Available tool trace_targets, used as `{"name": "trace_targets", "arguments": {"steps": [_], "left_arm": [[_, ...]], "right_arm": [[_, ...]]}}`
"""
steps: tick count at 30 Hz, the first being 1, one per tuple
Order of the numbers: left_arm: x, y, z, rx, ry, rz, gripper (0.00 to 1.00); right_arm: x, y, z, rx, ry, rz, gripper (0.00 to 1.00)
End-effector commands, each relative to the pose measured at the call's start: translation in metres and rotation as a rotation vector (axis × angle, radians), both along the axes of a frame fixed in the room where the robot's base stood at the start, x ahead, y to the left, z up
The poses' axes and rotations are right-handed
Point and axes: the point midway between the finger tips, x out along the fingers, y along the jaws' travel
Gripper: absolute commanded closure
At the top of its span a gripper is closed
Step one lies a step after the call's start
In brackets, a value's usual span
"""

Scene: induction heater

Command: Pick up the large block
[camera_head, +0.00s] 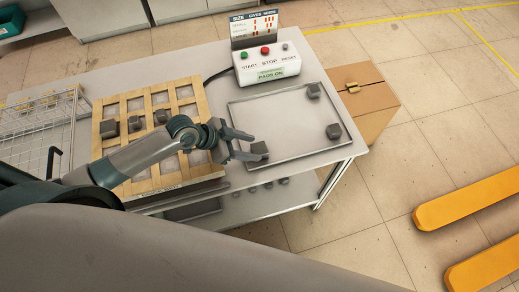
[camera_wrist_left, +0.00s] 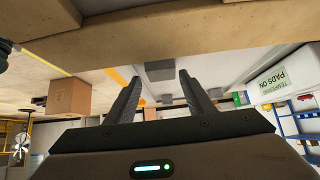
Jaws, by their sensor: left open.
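Grey blocks sit on the tray (camera_head: 290,158): one near its front left corner (camera_head: 260,148), one at the right (camera_head: 333,131) and one at the back right (camera_head: 313,90). I cannot tell for sure which is the large one. My left gripper (camera_head: 256,148) is open at the front left block, its fingers reaching toward either side of it. In the left wrist view, a grey block (camera_wrist_left: 160,71) shows between the open fingertips (camera_wrist_left: 161,75). Contact cannot be made out. My right gripper is not in view.
A wooden divided rack (camera_head: 130,103) with several grey blocks lies under my left forearm. A wire basket (camera_head: 38,128) is at the left. The heater control box (camera_head: 267,68) stands behind the tray. A cardboard box (camera_head: 365,98) is right of the table.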

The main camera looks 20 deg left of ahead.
Motion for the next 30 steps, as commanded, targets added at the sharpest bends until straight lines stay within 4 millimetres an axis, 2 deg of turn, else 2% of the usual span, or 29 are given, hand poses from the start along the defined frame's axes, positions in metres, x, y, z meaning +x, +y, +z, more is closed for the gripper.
{"name": "trace_targets", "arguments": {"steps": [12, 18, 30], "left_arm": [[0.019, -0.023, -0.026, -0.002, 0.001, 0.002, 0.52], [0.022, -0.027, -0.034, 0.000, -0.001, 0.001, 0.52], [0.021, -0.027, -0.034, -0.001, -0.001, 0.000, 0.52]], "right_arm": [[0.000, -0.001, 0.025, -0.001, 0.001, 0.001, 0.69], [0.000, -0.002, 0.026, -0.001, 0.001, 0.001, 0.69], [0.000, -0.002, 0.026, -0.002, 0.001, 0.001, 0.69]]}}
